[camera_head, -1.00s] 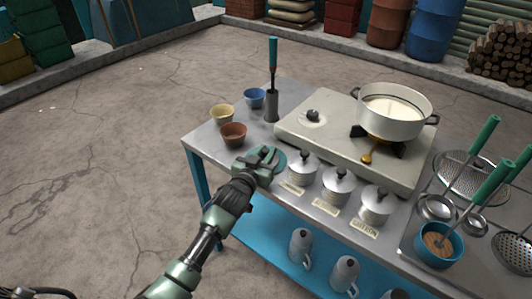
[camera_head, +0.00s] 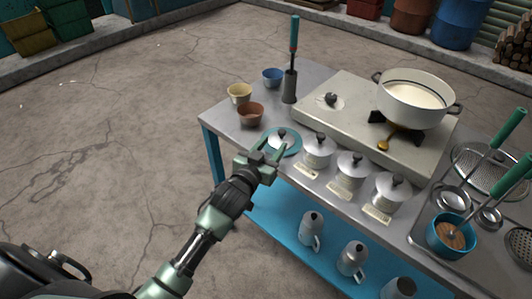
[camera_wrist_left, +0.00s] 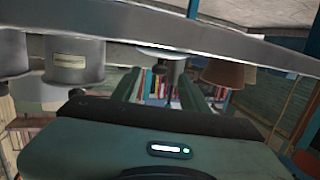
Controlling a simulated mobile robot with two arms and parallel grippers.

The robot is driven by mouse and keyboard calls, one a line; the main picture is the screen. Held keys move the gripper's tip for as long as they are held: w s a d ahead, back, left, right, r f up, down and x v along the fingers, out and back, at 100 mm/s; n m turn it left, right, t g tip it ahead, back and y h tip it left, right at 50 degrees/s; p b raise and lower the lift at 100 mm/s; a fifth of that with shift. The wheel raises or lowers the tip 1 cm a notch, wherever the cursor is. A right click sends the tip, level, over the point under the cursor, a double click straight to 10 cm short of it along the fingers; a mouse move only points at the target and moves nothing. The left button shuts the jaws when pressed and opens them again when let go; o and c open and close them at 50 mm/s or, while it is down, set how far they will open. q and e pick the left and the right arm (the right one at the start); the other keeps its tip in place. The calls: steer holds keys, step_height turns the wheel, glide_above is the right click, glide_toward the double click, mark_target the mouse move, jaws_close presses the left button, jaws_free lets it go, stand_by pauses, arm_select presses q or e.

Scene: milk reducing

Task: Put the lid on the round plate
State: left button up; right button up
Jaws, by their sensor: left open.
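The small grey lid with a dark knob (camera_head: 281,134) is on the round teal plate (camera_head: 296,148) near the table's front left corner. It looks roughly flat there. My left gripper (camera_head: 272,146) is open and empty, on the near side of the lid, with its fingers pointing toward it. The fingers partly cover the plate's near edge. In the left wrist view, which looks upside down, the lid's dark knob (camera_wrist_left: 174,66) shows between the spread fingers. My right gripper is not in view.
Three lidded canisters, the closest one (camera_head: 318,149) just right of the plate, stand along the front edge. A brown bowl (camera_head: 250,115), a yellow bowl (camera_head: 239,94) and a blue bowl (camera_head: 272,77) stand behind. A white pot (camera_head: 414,105) is on the stove.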

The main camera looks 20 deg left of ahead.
arm_select(q)
steer(key=shift+s+a+r, duration=0.1)
steer(key=shift+s+r, duration=0.05)
steer(key=shift+s, duration=1)
steer(key=shift+s+a+r, duration=0.1)
steer(key=shift+s+r, duration=0.05)
steer(key=shift+s, duration=0.95)
